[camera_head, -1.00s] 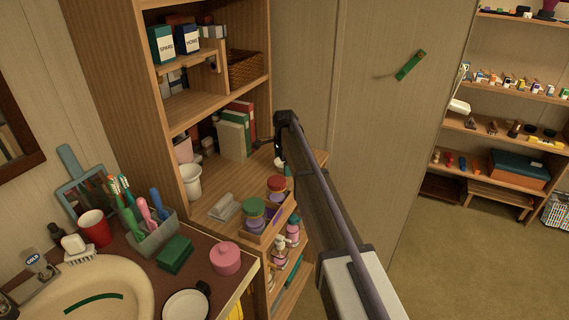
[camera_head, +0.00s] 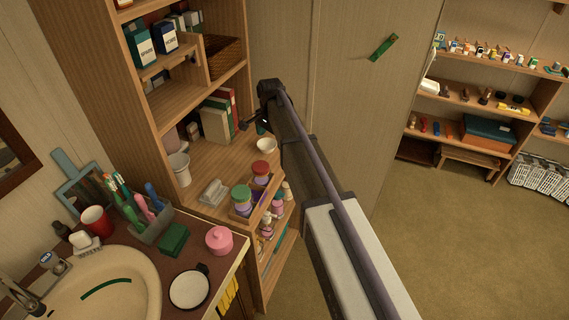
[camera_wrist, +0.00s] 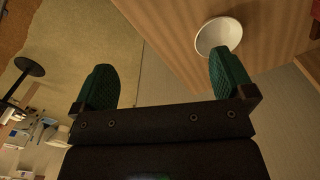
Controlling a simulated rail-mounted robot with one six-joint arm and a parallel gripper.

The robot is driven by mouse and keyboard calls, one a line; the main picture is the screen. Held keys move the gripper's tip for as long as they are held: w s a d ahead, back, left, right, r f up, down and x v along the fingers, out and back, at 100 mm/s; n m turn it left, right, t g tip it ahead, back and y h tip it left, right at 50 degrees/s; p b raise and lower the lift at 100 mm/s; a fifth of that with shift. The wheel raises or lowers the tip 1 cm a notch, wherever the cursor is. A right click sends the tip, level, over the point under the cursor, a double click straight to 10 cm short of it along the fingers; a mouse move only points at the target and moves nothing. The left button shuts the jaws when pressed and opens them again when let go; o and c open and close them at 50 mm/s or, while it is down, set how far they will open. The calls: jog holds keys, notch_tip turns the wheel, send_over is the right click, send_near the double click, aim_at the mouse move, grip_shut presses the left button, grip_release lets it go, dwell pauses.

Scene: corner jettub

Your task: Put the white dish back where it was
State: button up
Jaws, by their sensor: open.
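The white dish (camera_head: 266,145) is a small round bowl standing upright on the wooden shelf board, near its right front edge. My gripper (camera_head: 253,122) is above and slightly left of it in the head view, with the arm reaching in from the lower right. In the wrist view the white dish (camera_wrist: 219,36) shows its open top, just past the tip of the right finger. My gripper (camera_wrist: 164,78) is open there, its two green fingers wide apart with nothing between them. I cannot tell whether the right finger touches the dish.
Left of the dish stand upright books (camera_head: 216,122) and a white cup (camera_head: 179,169). In front are a grey object (camera_head: 213,192) and jars in a wooden caddy (camera_head: 256,206). A round white-faced item (camera_head: 189,288) lies on the sink counter. Open floor lies to the right.

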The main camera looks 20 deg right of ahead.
jog(key=s+n, duration=1.2)
jog(key=s, duration=1.8)
jog(key=shift+s, duration=0.35)
jog(key=shift+r, duration=0.1)
